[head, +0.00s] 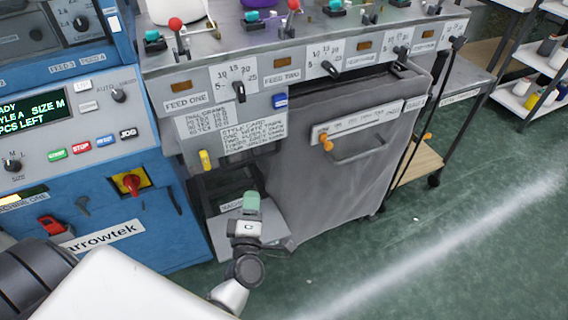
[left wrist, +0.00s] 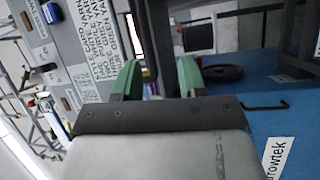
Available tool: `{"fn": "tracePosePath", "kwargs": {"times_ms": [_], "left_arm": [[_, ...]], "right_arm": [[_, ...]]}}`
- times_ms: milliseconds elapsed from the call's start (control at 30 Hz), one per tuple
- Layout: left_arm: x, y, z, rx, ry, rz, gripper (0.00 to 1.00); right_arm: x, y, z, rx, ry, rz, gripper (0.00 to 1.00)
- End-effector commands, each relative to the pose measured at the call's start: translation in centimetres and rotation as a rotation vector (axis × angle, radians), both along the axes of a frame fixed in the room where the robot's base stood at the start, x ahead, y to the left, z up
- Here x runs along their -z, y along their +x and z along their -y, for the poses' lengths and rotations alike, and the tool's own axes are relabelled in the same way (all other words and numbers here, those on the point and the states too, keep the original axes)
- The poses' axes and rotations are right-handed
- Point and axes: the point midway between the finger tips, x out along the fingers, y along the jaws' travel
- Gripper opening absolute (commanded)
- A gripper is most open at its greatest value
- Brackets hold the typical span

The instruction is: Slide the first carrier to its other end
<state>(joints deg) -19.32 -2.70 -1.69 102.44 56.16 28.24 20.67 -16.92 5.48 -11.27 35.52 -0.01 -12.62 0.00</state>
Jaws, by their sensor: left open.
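My left gripper (head: 251,203) hangs in front of the low opening between the blue machine and the grey bin. In the left wrist view its two green fingers (left wrist: 159,78) stand apart with nothing between them. I cannot identify a first carrier for certain in either view. An orange knob (head: 327,143) sits at the left end of a pale marked plate (head: 365,122) on the bin's front, apart from my gripper. The label FEED ONE (head: 186,103) is on the grey panel above. My right gripper is not in view.
The blue machine (head: 150,225) with a display and buttons stands at the left. The grey bin (head: 325,195) with a handle stands right of my gripper. A row of dials and levers runs above. Green floor (head: 430,245) is open at the lower right, with shelves behind.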

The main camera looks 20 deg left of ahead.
Motion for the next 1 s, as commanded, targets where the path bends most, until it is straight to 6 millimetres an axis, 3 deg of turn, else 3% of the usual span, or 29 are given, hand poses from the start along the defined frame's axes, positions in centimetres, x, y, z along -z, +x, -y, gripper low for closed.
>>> {"fn": "tracePosePath", "kwargs": {"times_ms": [200,433,700,1000], "left_arm": [[-2.4,0.3,-1.4,-0.049,-0.07,0.087,0.42],[-3.2,3.7,-3.1,-0.046,-0.067,0.085,0.42],[-3.9,7.8,-5.1,-0.045,-0.066,0.082,0.42],[-4.0,9.2,-5.8,-0.045,-0.066,0.081,0.42]], "right_arm": [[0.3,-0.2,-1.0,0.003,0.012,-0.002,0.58],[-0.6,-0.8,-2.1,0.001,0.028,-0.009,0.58],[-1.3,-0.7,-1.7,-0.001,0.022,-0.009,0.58],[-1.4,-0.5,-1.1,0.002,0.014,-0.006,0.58]]}}
